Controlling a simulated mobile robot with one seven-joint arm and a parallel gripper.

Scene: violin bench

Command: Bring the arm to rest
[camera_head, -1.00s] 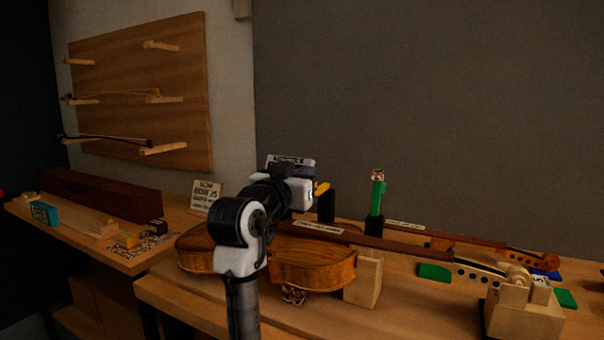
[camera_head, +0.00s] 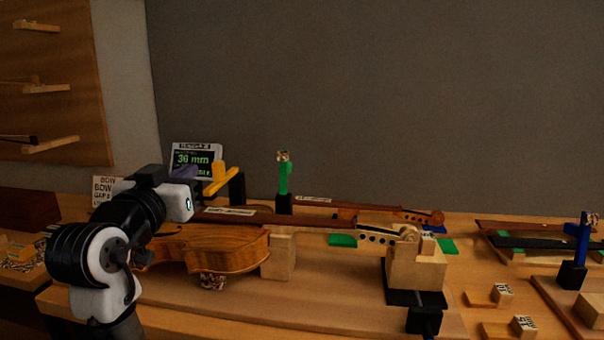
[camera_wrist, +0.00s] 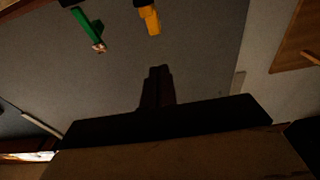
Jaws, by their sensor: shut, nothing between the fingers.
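My arm (camera_head: 105,240) is at the left of the head view, bent, with its wrist raised in front of the violin (camera_head: 215,250) and the small display. My gripper (camera_wrist: 158,72) shows in the wrist view as a dark pair of fingers, together and empty, pointing at the bare grey wall. In the head view the fingers are mostly hidden behind the wrist. The wrist view is upside down.
A display reading 30 mm (camera_head: 196,157), a yellow piece on a black stand (camera_head: 222,178) and a green post (camera_head: 284,175) stand behind the violin. A wooden block (camera_head: 415,265) holds the scroll end. A blue post (camera_head: 582,245) stands at the right.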

